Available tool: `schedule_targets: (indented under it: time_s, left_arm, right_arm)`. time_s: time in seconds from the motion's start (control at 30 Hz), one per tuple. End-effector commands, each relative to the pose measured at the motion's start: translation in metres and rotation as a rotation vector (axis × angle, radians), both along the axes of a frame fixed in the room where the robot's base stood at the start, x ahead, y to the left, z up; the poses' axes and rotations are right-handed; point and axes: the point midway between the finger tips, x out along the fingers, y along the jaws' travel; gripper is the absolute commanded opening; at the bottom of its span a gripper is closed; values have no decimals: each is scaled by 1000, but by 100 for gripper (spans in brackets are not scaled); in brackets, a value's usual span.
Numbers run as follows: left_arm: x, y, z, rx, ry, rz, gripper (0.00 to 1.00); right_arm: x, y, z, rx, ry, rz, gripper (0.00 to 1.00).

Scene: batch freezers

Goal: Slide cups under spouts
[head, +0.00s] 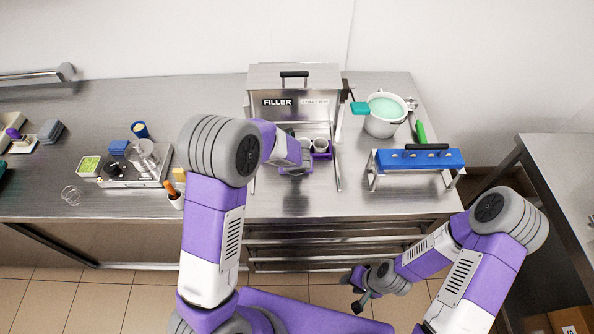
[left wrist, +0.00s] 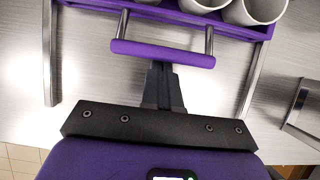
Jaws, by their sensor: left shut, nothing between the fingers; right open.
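White-grey cups (head: 320,146) stand in a purple tray (head: 330,154) at the front of the steel filler (head: 294,82). The left wrist view shows the cups (left wrist: 255,9) at the top edge, cut off, in the purple tray (left wrist: 232,30). The tray has a purple bar handle (left wrist: 190,55) on two metal posts. My left gripper (left wrist: 162,76) is shut with its fingertips at the middle of this bar, on the near side; I cannot tell whether they touch it. My right gripper (head: 353,291) is open and empty, low in front of the counter. The spouts are hidden.
A pot of green liquid (head: 384,116) stands right of the filler, with a blue rack (head: 420,160) before it. Left are an orange-handled tool cup (head: 177,201), a steel device (head: 143,162) and a blue cup (head: 141,130). Metal rails (left wrist: 50,65) flank the tray handle.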

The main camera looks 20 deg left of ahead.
Motion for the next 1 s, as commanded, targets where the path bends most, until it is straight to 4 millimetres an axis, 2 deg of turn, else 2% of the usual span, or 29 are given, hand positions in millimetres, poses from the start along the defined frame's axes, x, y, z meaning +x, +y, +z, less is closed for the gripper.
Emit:
schedule_targets:
  time_s: [1.0]
  left_arm:
    - [48,15,2,0,1,2,0]
  right_arm:
    - [0,0,51,0,0,0,43]
